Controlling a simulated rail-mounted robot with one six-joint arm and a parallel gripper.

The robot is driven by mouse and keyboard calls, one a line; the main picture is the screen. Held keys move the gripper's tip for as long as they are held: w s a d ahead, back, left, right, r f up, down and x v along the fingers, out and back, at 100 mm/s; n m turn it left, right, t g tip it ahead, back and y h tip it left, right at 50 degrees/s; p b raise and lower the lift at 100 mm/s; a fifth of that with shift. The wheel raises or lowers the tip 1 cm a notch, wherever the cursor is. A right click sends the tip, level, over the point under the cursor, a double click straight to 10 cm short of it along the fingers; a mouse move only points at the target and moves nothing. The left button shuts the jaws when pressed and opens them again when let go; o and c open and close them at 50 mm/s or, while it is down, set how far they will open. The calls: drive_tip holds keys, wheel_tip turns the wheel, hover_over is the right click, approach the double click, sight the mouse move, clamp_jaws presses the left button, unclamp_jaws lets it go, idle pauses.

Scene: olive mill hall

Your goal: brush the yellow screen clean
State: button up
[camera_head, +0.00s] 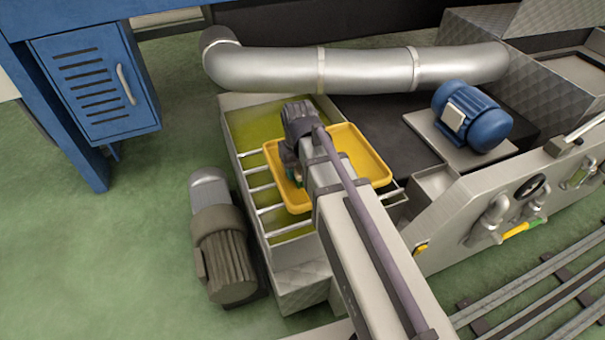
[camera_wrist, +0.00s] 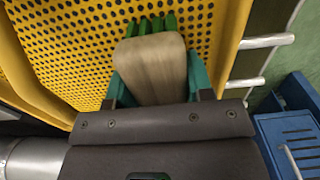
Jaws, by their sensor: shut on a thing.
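The yellow screen (camera_head: 357,151) is a shallow yellow tray lying across metal bars over a tank, under my arm. In the wrist view its perforated floor (camera_wrist: 72,52) fills the upper left, with dark round holes and a raised rim. My gripper (camera_wrist: 158,82) has green fingers and is shut on a brush with a wooden block (camera_wrist: 152,65) and green bristles (camera_wrist: 150,24). The brush is over the screen's floor. I cannot tell whether the bristles touch it. In the head view my arm hides the middle of the screen and most of the brush.
The tank (camera_head: 228,103) holds greenish liquid below the metal bars (camera_head: 270,209). A silver duct (camera_head: 365,72) runs behind the screen, and a blue motor (camera_head: 470,115) stands to the right. A grey-brown motor (camera_head: 226,250) is on the floor at left. A blue cabinet (camera_head: 95,85) stands farther left.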

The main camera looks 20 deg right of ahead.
drive_tip(key=shift+w+a, duration=0.2)
drive_tip(key=shift+w, duration=2.15)
drive_tip(key=shift+w+a, duration=0.2)
drive_tip(key=shift+w, duration=2.1)
drive_tip(key=shift+d, duration=0.55)
drive_tip(key=shift+s+d+f, duration=0.1)
drive_tip(key=shift+s+d, duration=0.1)
drive_tip(key=shift+s, duration=2.35)
drive_tip(key=shift+s+d+f, duration=0.1)
drive_tip(key=shift+s+d, duration=0.15)
drive_tip(key=shift+s, duration=2.25)
drive_tip(key=shift+s+d, duration=0.2)
drive_tip(key=shift+s, duration=2.35)
drive_tip(key=shift+c, duration=0.4)
drive_tip(key=shift+s, duration=0.15)
drive_tip(key=shift+c, duration=0.6)
drive_tip(key=shift+r, duration=0.1)
